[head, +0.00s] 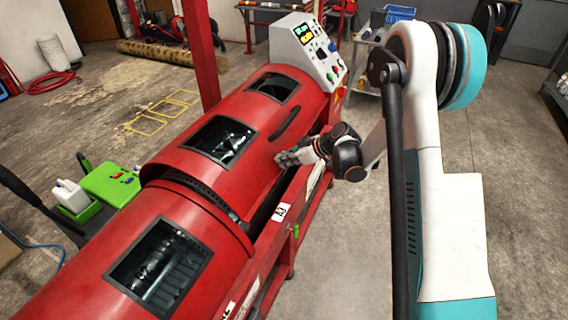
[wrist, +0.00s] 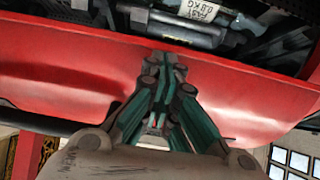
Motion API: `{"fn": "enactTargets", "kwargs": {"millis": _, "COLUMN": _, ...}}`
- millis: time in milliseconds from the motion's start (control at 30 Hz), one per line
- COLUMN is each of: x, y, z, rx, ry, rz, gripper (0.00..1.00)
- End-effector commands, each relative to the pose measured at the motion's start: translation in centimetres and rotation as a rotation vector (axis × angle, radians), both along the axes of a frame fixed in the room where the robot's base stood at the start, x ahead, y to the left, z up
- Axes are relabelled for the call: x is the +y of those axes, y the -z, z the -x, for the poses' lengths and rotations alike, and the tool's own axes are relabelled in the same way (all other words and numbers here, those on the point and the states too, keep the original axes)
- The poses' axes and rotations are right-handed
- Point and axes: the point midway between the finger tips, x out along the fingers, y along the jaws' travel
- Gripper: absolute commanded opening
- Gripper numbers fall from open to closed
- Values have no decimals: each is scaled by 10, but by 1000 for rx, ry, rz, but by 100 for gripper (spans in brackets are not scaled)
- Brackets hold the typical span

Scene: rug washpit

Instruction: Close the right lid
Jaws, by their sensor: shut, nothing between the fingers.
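The right lid (head: 180,158) is a curved red cover with dark windows and a dark handle (head: 287,125) on the long red machine. A dark gap shows below its front edge, so it looks partly open. My gripper (head: 283,158) is shut and empty at the front edge of this lid, below the handle. In the wrist view, my gripper (wrist: 167,62) has its closed fingertips against or just in front of a red curved panel (wrist: 70,75). Dark machine interior with a labelled part (wrist: 205,10) shows beyond the panel. I cannot tell whether the fingertips touch it.
The left lid (head: 203,215), with one window, lies nearer on the same machine. A control panel (head: 308,45) stands at the machine's far end. A red post (head: 200,60) rises behind. A green cart (head: 112,183) stands at left. Floor (head: 335,240) is clear at the machine's right.

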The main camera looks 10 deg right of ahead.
Motion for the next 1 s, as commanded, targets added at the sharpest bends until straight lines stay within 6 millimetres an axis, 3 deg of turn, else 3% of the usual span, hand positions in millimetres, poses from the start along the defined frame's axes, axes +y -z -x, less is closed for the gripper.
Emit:
{"fn": "enactTargets", "kwargs": {"millis": 33, "x": -2, "y": 15, "z": -2, "rx": -3, "ry": 1, "rz": -5, "gripper": 0}}
{"fn": "enactTargets", "kwargs": {"millis": 500, "x": -21, "y": 100, "z": 10, "rx": -6, "ry": 1, "rz": -9, "gripper": 0}}
{"fn": "enactTargets", "kwargs": {"millis": 667, "x": -23, "y": 110, "z": 12, "rx": -6, "ry": 1, "rz": -9, "gripper": 0}}
{"fn": "enactTargets", "kwargs": {"millis": 1000, "x": -24, "y": 110, "z": 12, "rx": -6, "ry": 0, "rz": -9, "gripper": 0}}
